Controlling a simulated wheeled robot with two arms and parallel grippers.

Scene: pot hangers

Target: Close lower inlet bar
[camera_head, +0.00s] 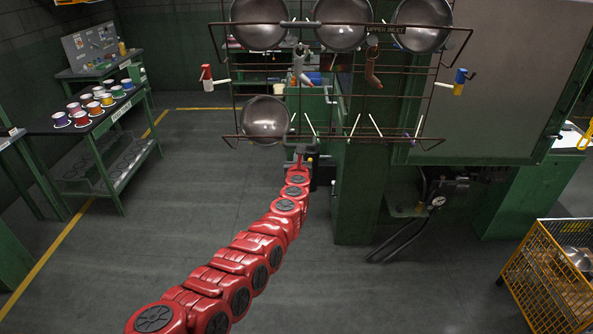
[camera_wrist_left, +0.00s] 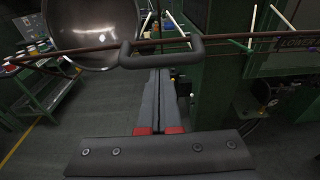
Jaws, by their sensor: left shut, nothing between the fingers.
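The lower inlet bar (camera_head: 370,139) is a thin brown bar across the bottom of the hanging rack; in the left wrist view it (camera_wrist_left: 100,47) crosses near the top. A grey U-shaped handle (camera_wrist_left: 162,62) is on it, and its label, partly cut off, shows at the right edge. My left gripper (camera_head: 300,150) is at the end of the red arm, at the bar near the handle. In the left wrist view its fingers (camera_wrist_left: 162,74) are shut and empty, with tips just below the handle; contact cannot be told. My right gripper is not in view.
One metal bowl (camera_head: 265,119) hangs at the lower bar, left of the gripper. Several bowls hang on the upper inlet bar (camera_head: 345,25). A green machine (camera_head: 480,80) stands behind at right. A yellow cage (camera_head: 545,270) is at lower right. Floor at left is free.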

